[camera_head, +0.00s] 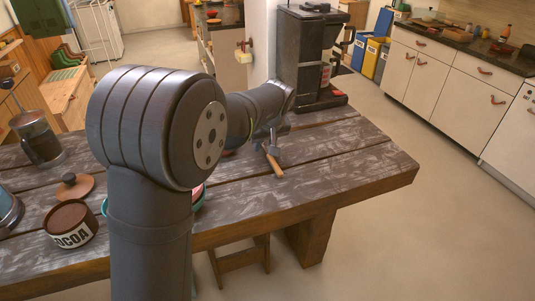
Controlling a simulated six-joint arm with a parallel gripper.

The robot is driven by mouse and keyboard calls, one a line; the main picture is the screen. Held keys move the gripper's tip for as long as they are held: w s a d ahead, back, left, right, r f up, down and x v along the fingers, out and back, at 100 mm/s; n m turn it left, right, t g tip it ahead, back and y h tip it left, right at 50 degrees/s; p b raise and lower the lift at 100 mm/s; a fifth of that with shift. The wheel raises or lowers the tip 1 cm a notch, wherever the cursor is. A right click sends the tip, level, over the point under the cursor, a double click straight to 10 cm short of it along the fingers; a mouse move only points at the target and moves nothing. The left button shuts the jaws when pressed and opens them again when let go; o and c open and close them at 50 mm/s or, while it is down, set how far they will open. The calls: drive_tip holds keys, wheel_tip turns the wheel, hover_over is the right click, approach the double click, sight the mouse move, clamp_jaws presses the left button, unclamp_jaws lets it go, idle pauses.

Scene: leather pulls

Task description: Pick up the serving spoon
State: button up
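What looks like the serving spoon shows as a short wooden handle (276,166) on the table, with a grey metal part at its far end. It lies on the dark planks in front of the coffee machine. My gripper (270,143) is at the far end of my arm, low over the table, right at the metal end of the handle. The gripper is small and partly merged with the grey metal here. I cannot tell whether its fingers touch the spoon or are shut. My large arm joint hides the table's middle.
A black coffee machine (309,60) stands close behind my gripper. A cocoa tin (71,224), a brown lid (75,187) and a French press (38,138) are on the left. A teal-rimmed item (199,203) is partly behind my arm. The table's right side (360,165) is clear.

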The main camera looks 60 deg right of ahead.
sight(265, 148)
clamp_jaws()
drive_tip(key=shift+r, duration=0.1)
drive_tip(key=shift+r, duration=0.55)
wheel_tip(265, 148, up, 2)
drive_tip(key=shift+r, duration=0.25)
drive_tip(key=s+a+r, duration=0.3)
drive_tip(key=s+r, duration=0.4)
drive_tip(key=s, duration=0.4)
drive_tip(key=shift+a, duration=0.35)
